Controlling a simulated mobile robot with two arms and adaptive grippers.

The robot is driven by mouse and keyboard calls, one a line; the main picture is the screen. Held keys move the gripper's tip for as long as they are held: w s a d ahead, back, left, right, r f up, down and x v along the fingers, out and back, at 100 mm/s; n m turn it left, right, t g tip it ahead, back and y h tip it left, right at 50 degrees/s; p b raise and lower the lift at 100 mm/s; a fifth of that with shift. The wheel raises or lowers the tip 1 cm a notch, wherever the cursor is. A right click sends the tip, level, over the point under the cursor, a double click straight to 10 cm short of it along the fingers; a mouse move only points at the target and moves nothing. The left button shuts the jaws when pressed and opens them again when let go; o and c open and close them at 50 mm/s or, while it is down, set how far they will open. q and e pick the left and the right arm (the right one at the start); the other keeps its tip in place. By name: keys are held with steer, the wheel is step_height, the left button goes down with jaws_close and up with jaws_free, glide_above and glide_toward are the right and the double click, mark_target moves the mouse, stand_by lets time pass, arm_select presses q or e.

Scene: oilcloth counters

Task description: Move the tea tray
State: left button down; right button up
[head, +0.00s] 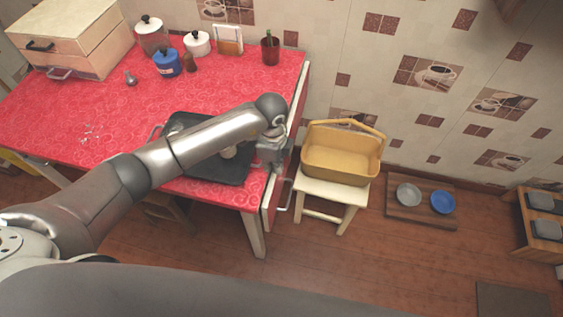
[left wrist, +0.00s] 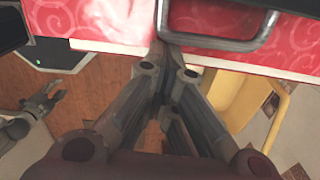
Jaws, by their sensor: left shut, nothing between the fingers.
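The tea tray (head: 215,172) is dark and rectangular and lies on the red table near its right end. A thin handle shows at its left side; my left arm covers its middle and the gripper hides much of its right end. My left gripper (head: 271,158) is shut and empty by the table's right edge, beside the tray. In the left wrist view its fingers (left wrist: 166,62) meet close to a red, white-edged panel. My right gripper (left wrist: 50,98) appears at the left of that view, open, away from the table.
A yellow basket (head: 340,155) sits on a white stool (head: 333,190) right of the table. Pots, a bottle and a wooden box (head: 75,35) stand at the table's back. Floor is clear in front.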

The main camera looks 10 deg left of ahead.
mark_target(225, 153)
steer(key=shift+d, duration=0.15)
arm_select(q)
steer(key=shift+a, duration=0.25)
steer(key=a, duration=0.4)
steer(key=w+a, duration=0.1)
steer(key=a, duration=0.8)
steer(key=shift+w+a+f, duration=0.1)
steer(key=shift+w+a, duration=0.05)
steer(key=shift+a, duration=0.25)
steer(key=a+b, duration=0.1)
steer(key=a, duration=0.5)
steer(key=w+a+b, duration=0.1)
steer(key=a+b, duration=0.1)
steer(key=a, duration=0.4)
steer(key=a+b, duration=0.1)
steer(key=a, duration=0.5)
steer(key=shift+w, duration=0.4)
steer(key=shift+a, duration=0.55)
arm_select(e)
step_height(225, 153, down, 4)
steer(key=shift+f, duration=0.15)
steer(key=shift+d, duration=0.1)
